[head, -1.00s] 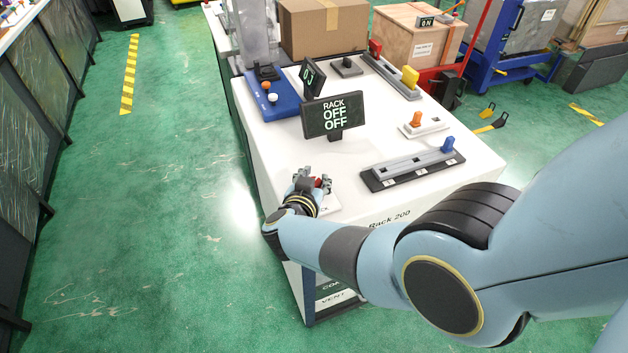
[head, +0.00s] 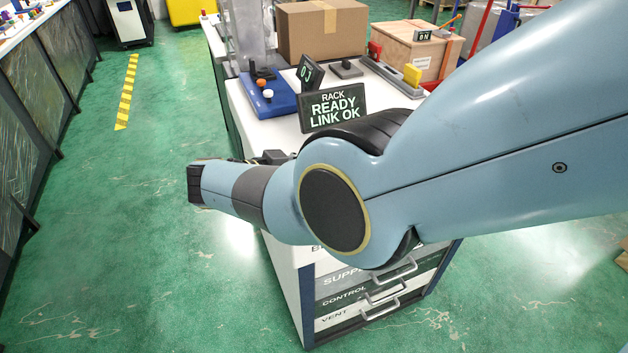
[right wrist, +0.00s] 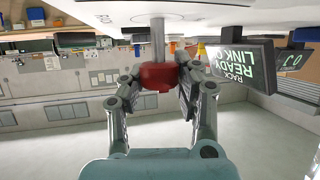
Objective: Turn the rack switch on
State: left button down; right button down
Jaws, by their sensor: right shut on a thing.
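The rack switch shows in the right wrist view as a red knob (right wrist: 158,77) on a metal shaft that joins a white surface. My right gripper (right wrist: 157,84) has its two fingers closed on either side of the knob. In the head view my own arm hides this gripper and the switch. The rack display (head: 333,108) reads "RACK READY LINK OK". It also shows upside down in the right wrist view (right wrist: 241,68). My left gripper is in neither view.
The white bench top (head: 278,134) carries a blue joystick box (head: 272,98), a small tilted display (head: 309,73) and a cardboard box (head: 321,30). Labelled drawers (head: 368,297) are below my arm.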

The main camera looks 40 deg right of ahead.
jog(key=shift+a, duration=0.1)
dwell(0.4)
jog(key=c, duration=0.9)
grip_release()
jog(key=shift+c, duration=0.2)
jog(key=shift+o, duration=0.2)
